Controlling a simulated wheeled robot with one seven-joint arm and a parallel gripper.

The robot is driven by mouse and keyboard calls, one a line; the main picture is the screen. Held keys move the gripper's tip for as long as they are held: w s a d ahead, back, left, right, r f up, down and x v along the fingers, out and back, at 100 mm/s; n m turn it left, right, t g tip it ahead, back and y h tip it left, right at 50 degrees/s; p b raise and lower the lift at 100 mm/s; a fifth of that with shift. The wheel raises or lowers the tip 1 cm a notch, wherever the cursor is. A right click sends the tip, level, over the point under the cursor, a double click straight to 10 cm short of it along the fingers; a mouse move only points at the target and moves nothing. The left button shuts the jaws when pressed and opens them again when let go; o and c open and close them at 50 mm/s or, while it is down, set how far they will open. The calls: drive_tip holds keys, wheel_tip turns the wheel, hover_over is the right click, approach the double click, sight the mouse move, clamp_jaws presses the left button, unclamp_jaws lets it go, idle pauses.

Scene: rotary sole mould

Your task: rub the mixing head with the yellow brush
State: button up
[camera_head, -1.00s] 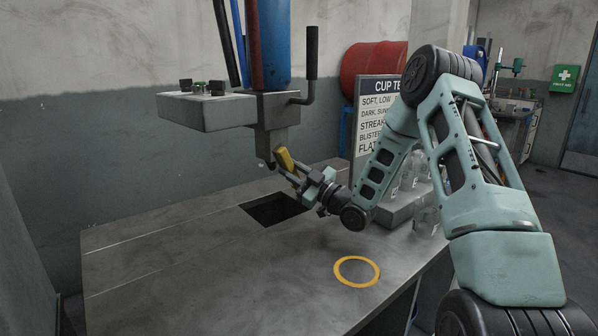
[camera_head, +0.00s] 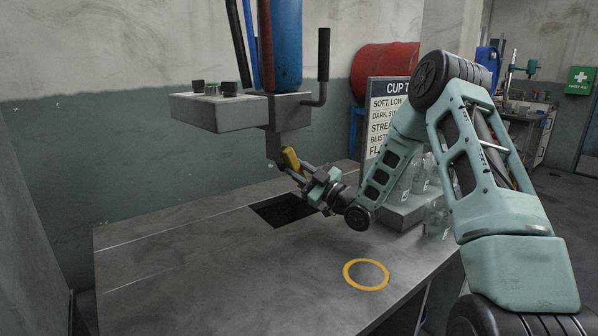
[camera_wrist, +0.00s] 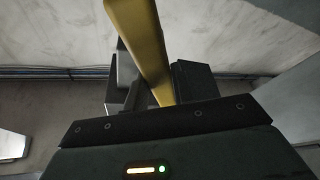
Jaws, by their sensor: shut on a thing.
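The mixing head (camera_head: 284,143) is a grey block hanging below a blue cylinder, above the metal table. My gripper (camera_head: 298,172) is at its lower right side, shut on the yellow brush (camera_head: 291,158). The brush is tilted and its upper part lies against or just in front of the lower end of the head; I cannot tell whether they touch. In the wrist view the yellow brush (camera_wrist: 142,45) runs up from between the jaws (camera_wrist: 160,88). The bristles cannot be made out.
A square dark opening (camera_head: 282,210) lies in the table (camera_head: 180,270) below the head. A yellow ring (camera_head: 366,275) is on the table's front right. A grey control box (camera_head: 218,110) and a black lever (camera_head: 323,60) flank the head. A sign (camera_head: 385,115) and clear cups (camera_head: 425,180) stand at right.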

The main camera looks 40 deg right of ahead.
drive_tip(key=shift+w+a+b, duration=0.15)
drive_tip(key=shift+w+b, duration=0.15)
drive_tip(key=shift+w, duration=0.6)
drive_tip(key=shift+w+d+b, duration=0.2)
drive_tip(key=shift+d+b, duration=0.5)
drive_tip(key=shift+d, duration=1.3)
drive_tip(key=shift+b, duration=0.3)
drive_tip(key=shift+w, duration=0.1)
drive_tip(key=shift+a, duration=0.1)
drive_tip(key=shift+s+a+b, duration=0.2)
drive_tip(key=shift+a+b, duration=0.65)
drive_tip(key=shift+a, duration=1.15)
